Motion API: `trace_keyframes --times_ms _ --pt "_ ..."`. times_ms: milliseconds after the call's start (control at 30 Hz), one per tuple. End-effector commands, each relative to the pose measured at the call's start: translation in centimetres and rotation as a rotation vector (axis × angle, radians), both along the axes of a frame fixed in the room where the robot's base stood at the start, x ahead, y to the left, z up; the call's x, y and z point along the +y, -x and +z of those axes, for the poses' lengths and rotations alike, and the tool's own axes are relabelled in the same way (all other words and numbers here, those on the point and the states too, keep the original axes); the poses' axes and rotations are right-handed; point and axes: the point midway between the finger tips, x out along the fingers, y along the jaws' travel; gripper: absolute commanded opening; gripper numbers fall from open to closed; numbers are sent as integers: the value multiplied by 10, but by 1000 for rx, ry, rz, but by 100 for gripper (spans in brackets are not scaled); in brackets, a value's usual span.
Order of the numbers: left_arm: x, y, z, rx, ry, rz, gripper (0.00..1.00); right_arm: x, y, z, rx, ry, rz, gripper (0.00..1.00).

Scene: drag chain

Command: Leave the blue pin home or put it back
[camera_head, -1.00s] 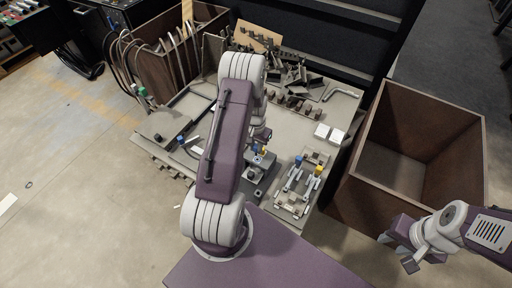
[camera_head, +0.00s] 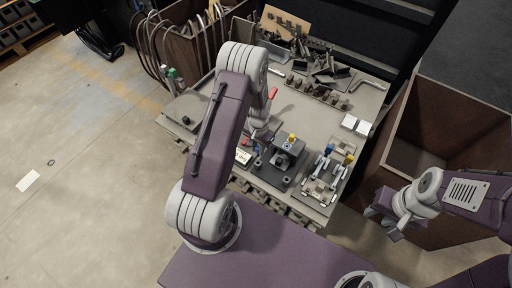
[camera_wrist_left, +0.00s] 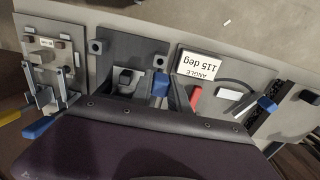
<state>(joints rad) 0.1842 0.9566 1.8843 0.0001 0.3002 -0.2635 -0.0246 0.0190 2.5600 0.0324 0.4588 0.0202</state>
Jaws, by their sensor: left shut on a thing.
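My left gripper (camera_wrist_left: 160,92) points down at the bench and is shut on the blue pin (camera_wrist_left: 160,84), which shows between dark fingers in the left wrist view. In that view it is beside the dark grey fixture (camera_wrist_left: 118,42); I cannot tell whether the pin is clear of it. In the head view the fixture (camera_head: 285,168) carries a yellow-topped part (camera_head: 292,138) and stands right of my left wrist. The left fingertips are hidden there behind my arm. My right gripper (camera_head: 387,212) is open and empty, near the brown bin.
A clamp station (camera_head: 324,180) with blue and yellow handles stands right of the fixture. A "115 deg" angle sign (camera_wrist_left: 200,64) and a red handle (camera_wrist_left: 195,99) are close beside my left gripper. Loose dark parts (camera_head: 325,68) crowd the bench back. The brown bin (camera_head: 455,125) stands at right.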

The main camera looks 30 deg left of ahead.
Motion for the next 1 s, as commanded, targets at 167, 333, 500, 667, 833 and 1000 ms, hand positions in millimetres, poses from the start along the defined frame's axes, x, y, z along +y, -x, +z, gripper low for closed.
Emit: trace_keyframes --times_ms 167,333,500,667,833,1000 --pt "0 0 2 1 0 1 0 0 0 6 0 0 0 36" --pt "0 0 -17 0 0 1 0 0 0 -9 0 0 0 36" --pt "0 0 -37 0 0 1 0 0 0 -23 0 0 0 36" --pt "0 0 -51 0 0 1 0 0 0 -32 0 0 0 36" --pt "0 0 -53 0 0 1 0 0 0 -32 0 0 0 36" --pt "0 0 -52 0 0 1 0 0 0 -32 0 0 0 36"
